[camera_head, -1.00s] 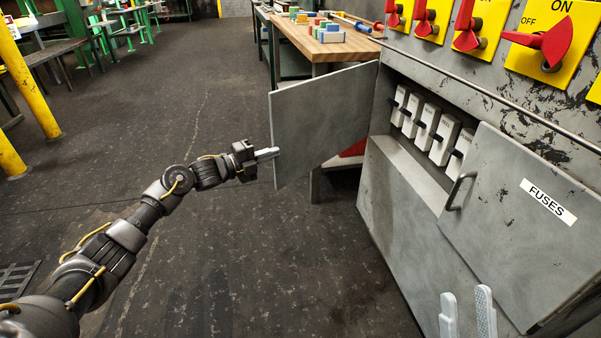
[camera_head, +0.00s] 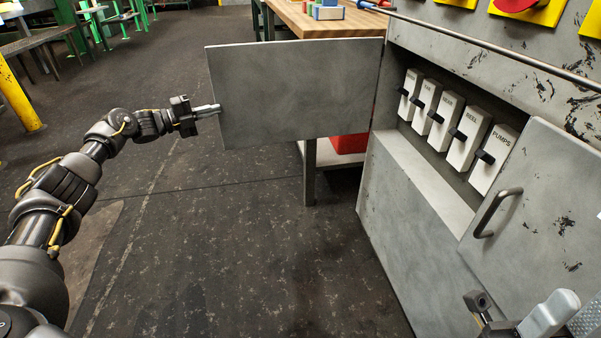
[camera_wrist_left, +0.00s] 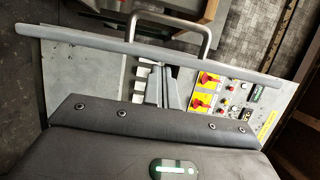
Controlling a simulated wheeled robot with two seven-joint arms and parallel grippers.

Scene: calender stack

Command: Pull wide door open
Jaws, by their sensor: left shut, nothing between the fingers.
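A grey metal door (camera_head: 295,90) on the left of the fuse cabinet stands swung out, hinged at the cabinet's left side. My left gripper (camera_head: 214,110) is shut with nothing between its fingers, at the door's free edge; whether it touches is unclear. In the left wrist view my fingers (camera_wrist_left: 160,85) show in front of the grey panel, and a bar handle (camera_wrist_left: 190,28) stands beyond its edge. The right door (camera_head: 540,200) has a bar handle (camera_head: 490,212) and covers the cabinet's right part. My right gripper (camera_head: 570,315) is at the lower right, its fingers apart and empty.
Several labelled white fuses (camera_head: 440,115) stand in the exposed opening. Behind the open door are a wooden workbench (camera_head: 335,25) and a red bin (camera_head: 348,143). A yellow post (camera_head: 20,95) stands far left. The dark floor before the cabinet is clear.

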